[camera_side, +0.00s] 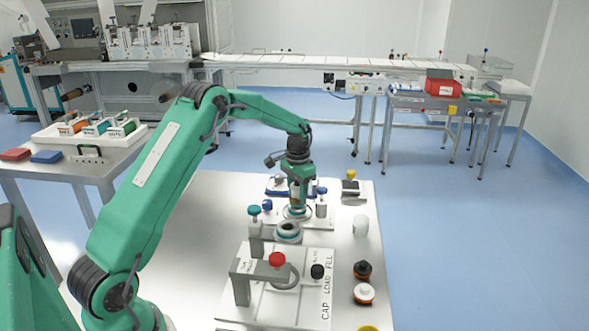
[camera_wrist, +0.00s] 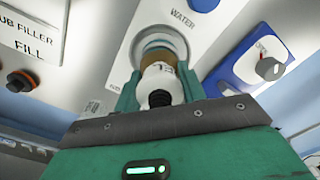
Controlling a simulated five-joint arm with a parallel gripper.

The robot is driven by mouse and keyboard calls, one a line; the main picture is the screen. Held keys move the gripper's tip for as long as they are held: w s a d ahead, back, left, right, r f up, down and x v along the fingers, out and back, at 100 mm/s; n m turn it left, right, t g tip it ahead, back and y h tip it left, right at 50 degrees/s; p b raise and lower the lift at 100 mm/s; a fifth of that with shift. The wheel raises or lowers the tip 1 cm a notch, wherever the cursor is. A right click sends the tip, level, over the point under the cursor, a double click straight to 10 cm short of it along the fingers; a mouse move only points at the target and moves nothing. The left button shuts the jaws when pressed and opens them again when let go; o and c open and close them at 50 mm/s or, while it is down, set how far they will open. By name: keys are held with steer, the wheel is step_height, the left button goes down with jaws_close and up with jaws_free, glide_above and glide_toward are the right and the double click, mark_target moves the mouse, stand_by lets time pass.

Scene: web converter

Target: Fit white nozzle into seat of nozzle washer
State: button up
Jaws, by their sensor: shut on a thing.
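My gripper (camera_wrist: 158,92) is shut on the white nozzle (camera_wrist: 160,78), which has dark lettering on its side and a black end towards the wrist camera. A brown band shows beyond its white body. Past that lies the round, ringed seat of the nozzle washer (camera_wrist: 160,42), on a white panel marked WATER. The nozzle lines up closely with the seat in the wrist view; I cannot tell whether it is touching or inside. In the side view my gripper (camera_side: 298,195) points down over the washer's round seat (camera_side: 297,212), and the nozzle is mostly hidden.
A filler fixture with a red knob (camera_side: 277,260) stands in front of the washer. A blue-framed switch panel (camera_wrist: 255,65) sits right of the seat in the wrist view.

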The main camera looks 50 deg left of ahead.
steer(key=shift+f, duration=0.5)
stand_by(0.4)
steer(key=o, duration=1.3)
steer(key=shift+r, duration=0.1)
step_height(320, 180, up, 7)
steer(key=shift+f, duration=0.1)
steer(key=shift+r, duration=0.4)
steer(key=shift+r, duration=0.1)
